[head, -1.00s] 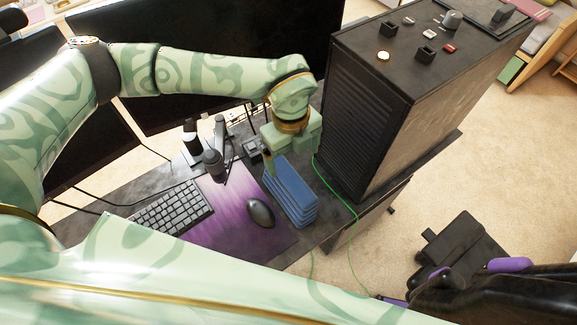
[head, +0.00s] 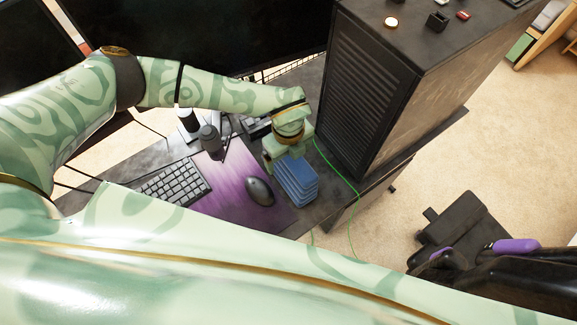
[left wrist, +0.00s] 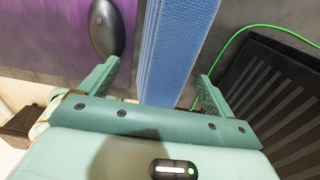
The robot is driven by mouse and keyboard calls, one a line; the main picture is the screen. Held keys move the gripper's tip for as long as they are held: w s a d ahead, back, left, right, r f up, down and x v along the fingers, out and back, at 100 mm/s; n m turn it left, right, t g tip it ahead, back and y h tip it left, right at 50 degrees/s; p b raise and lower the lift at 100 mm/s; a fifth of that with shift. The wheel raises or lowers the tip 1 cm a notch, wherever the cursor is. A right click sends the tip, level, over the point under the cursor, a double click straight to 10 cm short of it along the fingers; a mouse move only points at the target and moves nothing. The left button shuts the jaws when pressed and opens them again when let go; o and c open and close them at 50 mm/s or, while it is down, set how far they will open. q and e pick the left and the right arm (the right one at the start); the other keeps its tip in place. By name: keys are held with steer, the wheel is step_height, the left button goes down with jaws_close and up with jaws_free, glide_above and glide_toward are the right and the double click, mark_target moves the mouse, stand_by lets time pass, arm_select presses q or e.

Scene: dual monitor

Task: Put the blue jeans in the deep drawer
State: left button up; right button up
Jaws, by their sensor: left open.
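The folded blue jeans (head: 297,181) lie as a stack on the desk, right of the mouse and in front of the black computer tower. My left gripper (head: 286,160) is over the far end of the stack. In the left wrist view, the jeans (left wrist: 175,50) lie between the two open fingers of my left gripper (left wrist: 158,85), with a gap visible on each side. My right gripper is not in view. No open drawer shows; the deep drawer cannot be made out.
The black tower (head: 372,95) stands close to the right of my left gripper. A mouse (head: 260,191), purple mat (head: 222,185) and keyboard (head: 174,188) lie to the left. A green cable (head: 335,172) runs beside the jeans. A black chair (head: 465,240) stands at the lower right.

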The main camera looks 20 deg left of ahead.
arm_select(q)
steer(key=shift+f, duration=0.75)
steer(key=shift+r, duration=0.1)
jaws_close()
steer(key=shift+r, duration=0.1)
